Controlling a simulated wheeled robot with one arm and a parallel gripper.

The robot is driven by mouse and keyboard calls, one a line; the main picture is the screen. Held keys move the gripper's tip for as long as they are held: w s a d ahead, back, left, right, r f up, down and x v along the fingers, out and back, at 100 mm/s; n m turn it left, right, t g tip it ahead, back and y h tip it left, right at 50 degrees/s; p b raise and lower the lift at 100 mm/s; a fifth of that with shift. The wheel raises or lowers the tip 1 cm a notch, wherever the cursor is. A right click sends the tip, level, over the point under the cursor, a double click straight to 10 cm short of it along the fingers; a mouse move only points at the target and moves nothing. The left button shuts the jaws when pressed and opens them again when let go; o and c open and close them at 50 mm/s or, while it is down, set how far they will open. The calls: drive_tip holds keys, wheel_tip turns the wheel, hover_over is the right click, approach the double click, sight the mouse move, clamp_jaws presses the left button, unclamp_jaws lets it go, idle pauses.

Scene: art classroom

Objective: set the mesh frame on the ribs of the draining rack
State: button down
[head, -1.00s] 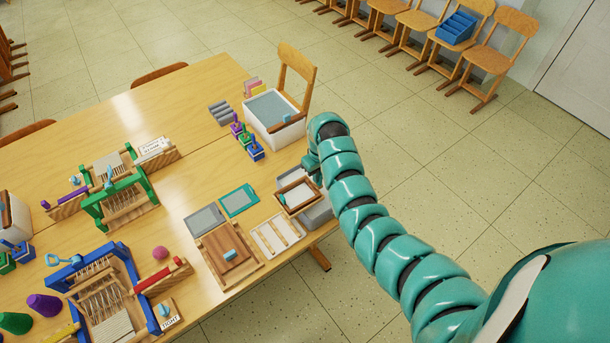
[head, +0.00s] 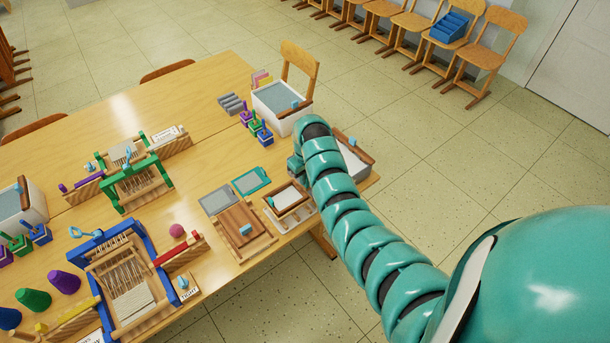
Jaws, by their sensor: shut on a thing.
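The mesh frame (head: 288,198), a brown wooden rim around pale mesh, is over the pale slatted draining rack (head: 284,230) near the table's front right edge. It covers most of the rack; the rack's near edge shows below it. Whether the frame touches the ribs or is just above them I cannot tell. My gripper (head: 298,171) is at the frame's far side, shut on it. The arm's end largely hides the fingers.
A grey tub (head: 352,164) with a brown bar stands right of the arm. A wooden board (head: 240,236) is left of the rack, with a grey sheet (head: 217,200) and a teal-rimmed frame (head: 251,181) behind. A white tub (head: 283,107) stands farther back.

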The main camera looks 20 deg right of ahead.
sight(306, 187)
drive_tip(key=shift+f+b, duration=0.4)
drive_tip(key=shift+f, duration=0.95)
drive_tip(key=shift+f+b, duration=0.3)
drive_tip(key=shift+b, duration=0.25)
drive_tip(key=shift+f+b, duration=0.3)
drive_tip(key=shift+f+b, duration=0.3)
drive_tip(key=shift+b, duration=0.1)
idle(1.3)
drive_tip(key=shift+s+f, duration=0.1)
drive_tip(key=shift+f, duration=0.2)
drive_tip(key=shift+f+b, duration=0.5)
drive_tip(key=shift+b, duration=0.35)
idle(1.0)
idle(0.4)
